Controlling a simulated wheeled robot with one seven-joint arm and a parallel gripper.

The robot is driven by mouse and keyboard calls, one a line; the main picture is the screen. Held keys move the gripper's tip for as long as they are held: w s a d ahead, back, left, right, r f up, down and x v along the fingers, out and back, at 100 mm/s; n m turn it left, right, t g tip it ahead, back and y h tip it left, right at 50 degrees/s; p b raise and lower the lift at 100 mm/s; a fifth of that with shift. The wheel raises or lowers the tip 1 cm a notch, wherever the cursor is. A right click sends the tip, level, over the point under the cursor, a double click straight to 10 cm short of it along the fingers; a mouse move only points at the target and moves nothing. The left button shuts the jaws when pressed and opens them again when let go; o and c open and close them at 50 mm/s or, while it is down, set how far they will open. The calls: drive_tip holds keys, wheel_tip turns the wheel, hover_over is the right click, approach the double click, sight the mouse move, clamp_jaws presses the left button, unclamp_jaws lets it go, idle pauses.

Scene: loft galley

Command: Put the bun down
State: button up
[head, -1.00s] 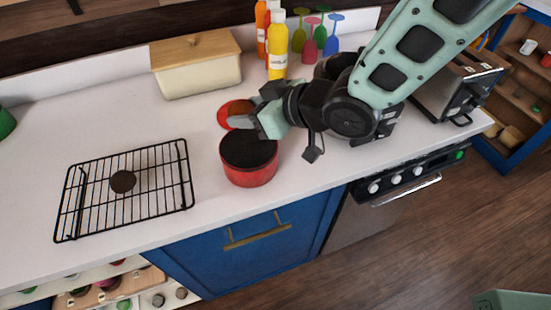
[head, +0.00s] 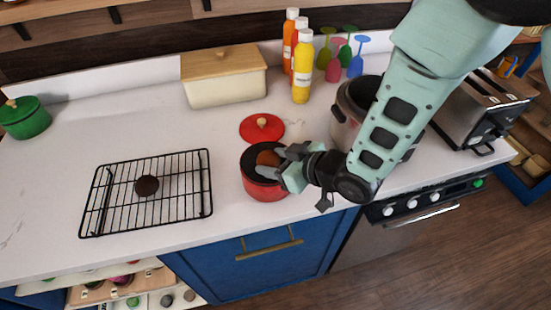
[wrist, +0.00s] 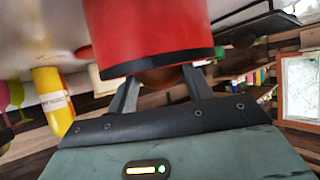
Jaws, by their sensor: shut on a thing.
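The bun (head: 267,158) is a brown round thing held at the mouth of the red pot (head: 265,189). My gripper (head: 277,156) is shut on it, reaching over the pot's right side. In the wrist view the pot (wrist: 150,30) fills the top, with its dark rim hiding most of the bun (wrist: 160,76) between the fingers (wrist: 160,88). I cannot tell whether the bun touches the pot's inside.
A red lid (head: 262,128) lies behind the pot. A black wire rack (head: 180,207) with a dark round piece (head: 147,186) is at left. A cream box (head: 225,88), bottles (head: 302,75) and a grey cooker (head: 345,125) stand behind. Bare counter lies between rack and pot.

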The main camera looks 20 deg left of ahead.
drive_tip(key=shift+f, duration=0.1)
drive_tip(key=shift+f+b, duration=0.35)
drive_tip(key=shift+b, duration=0.15)
drive_tip(key=shift+f, duration=0.2)
drive_tip(key=o, duration=0.9)
drive_tip(key=shift+o, duration=0.2)
